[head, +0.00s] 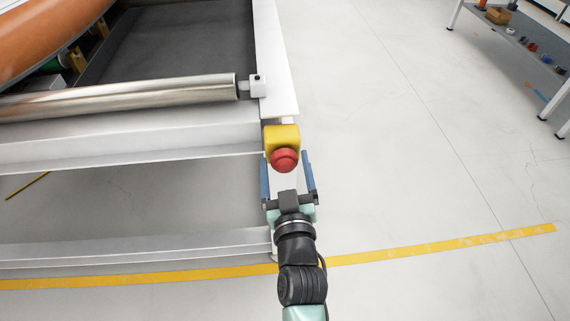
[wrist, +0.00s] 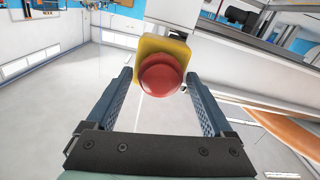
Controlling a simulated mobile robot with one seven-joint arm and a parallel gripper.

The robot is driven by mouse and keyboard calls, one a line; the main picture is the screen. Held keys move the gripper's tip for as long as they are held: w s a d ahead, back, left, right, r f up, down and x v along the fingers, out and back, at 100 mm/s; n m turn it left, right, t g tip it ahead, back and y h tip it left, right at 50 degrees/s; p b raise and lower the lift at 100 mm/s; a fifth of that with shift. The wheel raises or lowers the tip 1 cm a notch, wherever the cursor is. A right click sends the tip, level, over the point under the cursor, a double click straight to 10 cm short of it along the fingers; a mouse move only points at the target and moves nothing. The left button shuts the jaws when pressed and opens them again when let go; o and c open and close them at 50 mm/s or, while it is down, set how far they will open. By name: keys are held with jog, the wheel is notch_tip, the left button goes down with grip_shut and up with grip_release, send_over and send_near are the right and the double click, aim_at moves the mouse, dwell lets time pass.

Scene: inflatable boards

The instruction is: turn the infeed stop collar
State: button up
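The infeed stop is a red mushroom button with a round collar (head: 284,160) on a yellow box (head: 281,136), fixed near the end of the white frame rail. In the wrist view the red collar (wrist: 160,75) faces me, just beyond and between my fingertips, with the yellow box (wrist: 152,46) behind it. My gripper (head: 288,165) is open, with one blue finger to each side of the button. In the wrist view the fingers (wrist: 160,76) stand apart with gaps to the red collar. I cannot tell whether the tips reach past its front.
A metal roller (head: 130,97) and white frame beams (head: 120,143) lie to the left. A yellow floor line (head: 430,248) crosses below. A grey shelf table (head: 515,45) with small items stands at upper right. The floor right of the frame is clear.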

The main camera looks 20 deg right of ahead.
jog(key=c, duration=1.1)
jog(key=shift+c, duration=0.2)
jog(key=shift+m+p, duration=0.75)
jog(key=shift+m, duration=2.35)
jog(key=o, duration=1.4)
jog(key=shift+s, duration=0.1)
